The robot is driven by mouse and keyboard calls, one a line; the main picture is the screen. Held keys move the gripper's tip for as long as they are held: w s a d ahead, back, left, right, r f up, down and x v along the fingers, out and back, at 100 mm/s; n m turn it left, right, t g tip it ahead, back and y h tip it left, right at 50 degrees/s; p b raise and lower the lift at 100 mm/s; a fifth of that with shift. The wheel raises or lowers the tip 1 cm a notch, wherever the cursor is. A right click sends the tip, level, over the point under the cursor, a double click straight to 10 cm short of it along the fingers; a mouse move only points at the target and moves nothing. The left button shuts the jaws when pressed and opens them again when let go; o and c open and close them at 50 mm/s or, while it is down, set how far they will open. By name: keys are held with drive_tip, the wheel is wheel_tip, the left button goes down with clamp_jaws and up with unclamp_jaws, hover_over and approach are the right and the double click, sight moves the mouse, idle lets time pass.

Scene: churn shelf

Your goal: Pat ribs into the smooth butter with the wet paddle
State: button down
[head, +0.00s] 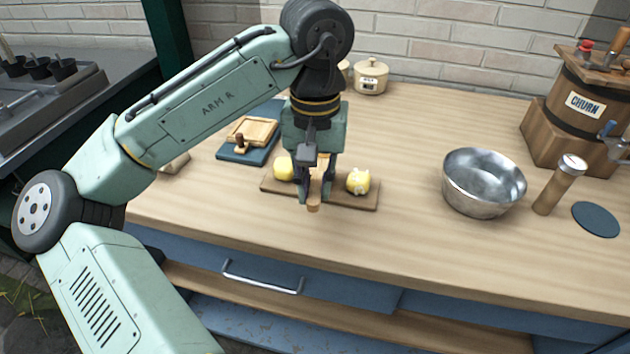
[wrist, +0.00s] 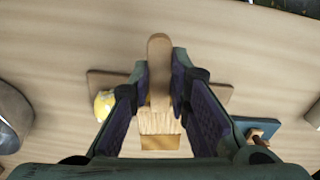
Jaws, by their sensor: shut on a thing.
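My gripper (head: 314,190) is shut on a wooden paddle (head: 313,207), above the front middle of a brown board (head: 345,202). In the wrist view the paddle's handle (wrist: 159,65) sits between the fingers, with a pale ribbed part below it. One yellow butter lump (head: 283,168) is on the board left of my gripper. Another yellow lump (head: 358,181), with an uneven, marked surface, is on the right; it also shows in the wrist view (wrist: 104,104). Whether the paddle touches the board I cannot tell. My fingers hide part of the board.
A metal bowl (head: 482,183) stands to the right, with a wooden cylinder (head: 558,188), a dark round mat (head: 596,219) and a churn (head: 575,125) beyond. A blue mat (head: 262,153) with a wooden frame (head: 252,130) lies at left. A lidded pot (head: 371,76) stands behind. The front counter is clear.

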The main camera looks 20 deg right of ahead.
drive_tip(key=shift+f+b, duration=0.35)
drive_tip(key=shift+f, duration=0.45)
idle(0.5)
drive_tip(key=shift+f+p, duration=0.1)
drive_tip(key=shift+p, duration=0.2)
idle(1.6)
wheel_tip(320, 180, up, 5)
drive_tip(key=p, duration=0.5)
drive_tip(key=shift+p, duration=0.35)
drive_tip(key=shift+r, duration=1.1)
drive_tip(key=shift+f, duration=0.1)
drive_tip(key=shift+f+b, duration=1.35)
drive_tip(key=shift+f, duration=1.25)
drive_tip(key=shift+f+b, duration=0.3)
drive_tip(key=shift+f, duration=0.5)
